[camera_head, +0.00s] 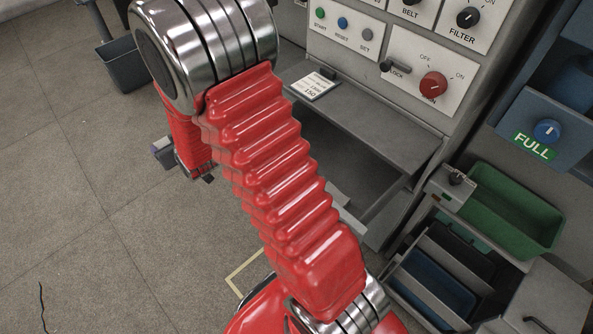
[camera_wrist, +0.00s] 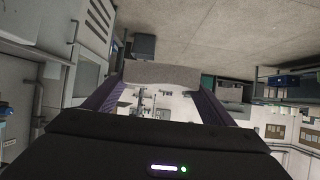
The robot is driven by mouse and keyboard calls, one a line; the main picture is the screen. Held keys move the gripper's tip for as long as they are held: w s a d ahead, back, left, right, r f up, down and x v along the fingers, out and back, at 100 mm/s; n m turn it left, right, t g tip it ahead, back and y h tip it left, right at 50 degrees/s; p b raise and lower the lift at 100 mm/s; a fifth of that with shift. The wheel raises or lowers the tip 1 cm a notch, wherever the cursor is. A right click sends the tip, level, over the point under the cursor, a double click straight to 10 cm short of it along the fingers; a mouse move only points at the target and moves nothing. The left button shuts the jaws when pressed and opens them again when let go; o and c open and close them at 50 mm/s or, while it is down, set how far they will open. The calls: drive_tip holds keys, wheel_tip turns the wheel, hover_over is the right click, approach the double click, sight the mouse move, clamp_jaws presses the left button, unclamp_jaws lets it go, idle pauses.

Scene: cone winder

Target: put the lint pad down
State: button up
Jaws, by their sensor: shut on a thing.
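The lint pad (camera_wrist: 162,74) is a grey, flat, rough-looking block in the wrist view. It spans the gap between the two dark purplish fingers of my gripper (camera_wrist: 161,80), which is shut on it. The pad is held out in front of the wrist, with floor and room behind it. In the head view my red arm covers much of the middle, and I cannot make out the pad clearly there.
The grey machine has a panel with a red knob (camera_head: 433,85) and a ledge (camera_head: 375,125) with a printed card (camera_head: 313,86). A green tray (camera_head: 512,210) and a blue bin (camera_head: 437,283) stand at right. A dark bucket (camera_head: 125,66) hangs at upper left. The left floor is mostly clear.

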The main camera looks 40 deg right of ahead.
drive_tip(key=shift+w+a, duration=0.25)
drive_tip(key=shift+w, duration=0.15)
drive_tip(key=shift+a, duration=0.15)
